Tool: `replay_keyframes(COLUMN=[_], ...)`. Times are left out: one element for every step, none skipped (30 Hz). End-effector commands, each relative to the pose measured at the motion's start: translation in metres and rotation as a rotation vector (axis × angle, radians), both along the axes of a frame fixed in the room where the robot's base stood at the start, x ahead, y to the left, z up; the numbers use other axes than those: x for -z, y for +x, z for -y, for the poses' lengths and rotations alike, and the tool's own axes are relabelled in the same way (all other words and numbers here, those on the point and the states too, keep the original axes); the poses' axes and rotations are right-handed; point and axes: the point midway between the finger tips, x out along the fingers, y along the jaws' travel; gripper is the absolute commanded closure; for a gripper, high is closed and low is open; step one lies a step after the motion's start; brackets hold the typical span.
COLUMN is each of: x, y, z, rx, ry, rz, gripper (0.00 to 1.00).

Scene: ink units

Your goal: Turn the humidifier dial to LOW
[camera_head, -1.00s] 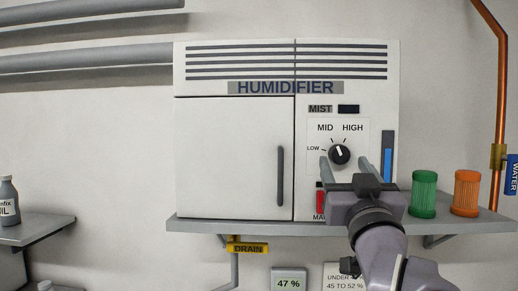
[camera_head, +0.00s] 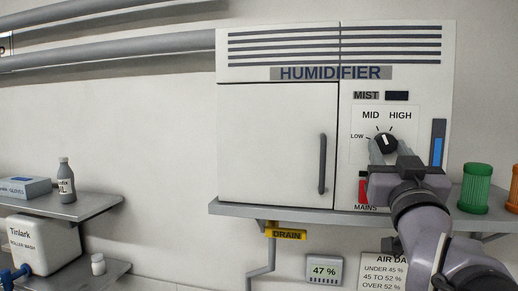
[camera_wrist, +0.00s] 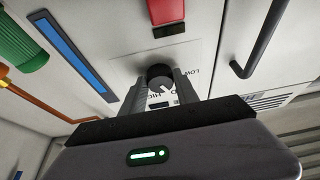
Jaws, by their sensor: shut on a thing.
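The black round dial (camera_head: 386,141) is on the front panel of the white humidifier (camera_head: 277,145), with LOW to its left, MID above left and HIGH above right. Its white pointer mark points up and slightly left, near MID, not toward LOW. My gripper (camera_head: 389,147) reaches up from below right, its two grey fingers on either side of the dial. In the wrist view the dial (camera_wrist: 160,76) sits between the fingertips of my gripper (camera_wrist: 159,84), shut on it. The fingers hide part of the dial's lower edge.
A red MAINS switch (camera_head: 363,187) is just below the dial, close to my gripper. The door handle (camera_head: 322,163) is to the left. Green (camera_head: 475,187) and orange (camera_head: 514,188) filters stand on the shelf at right. A yellow DRAIN valve (camera_head: 286,234) hangs below.

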Motion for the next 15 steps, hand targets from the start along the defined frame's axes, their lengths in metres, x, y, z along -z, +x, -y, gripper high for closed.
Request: replay_keyframes(x=[0.0017,0.0021,0.0025,0.0026,0.0029,0.0036,0.0038,0.0036,0.0037,0.0038,0.0031,0.0026,0.0022,0.0015,0.0005], y=[-0.0003,-0.0004,-0.0005,-0.0007,-0.0007,-0.0008,-0.0009,-0.0011,-0.001,-0.0011,-0.0011,-0.0011,-0.0012,-0.0012,-0.0014], z=[0.0006,0.0008,0.0009,0.0011,0.0013,0.002,0.0023,0.0024,0.003,0.0035,0.0036,0.0041,0.0045,0.0047,0.0052], rx=[0.001,0.002,0.001,0.001,0.002,0.002,0.003,0.004,0.003,0.004,0.004,0.004,0.004,0.003,0.004], ry=[-0.01,-0.019,-0.034,-0.047,-0.062,-0.084,-0.104,-0.125,-0.154,-0.179,-0.204,-0.238,-0.265,-0.29,-0.327], rz=[-0.002,-0.005,-0.008,-0.011,-0.016,-0.022,-0.028,-0.033,-0.042,-0.05,-0.057,-0.066,-0.075,-0.082,-0.094], gripper=[1.0,1.0,1.0,1.0,1.0,1.0,1.0,1.0,1.0,1.0,1.0,1.0,1.0,1.0,1.0])
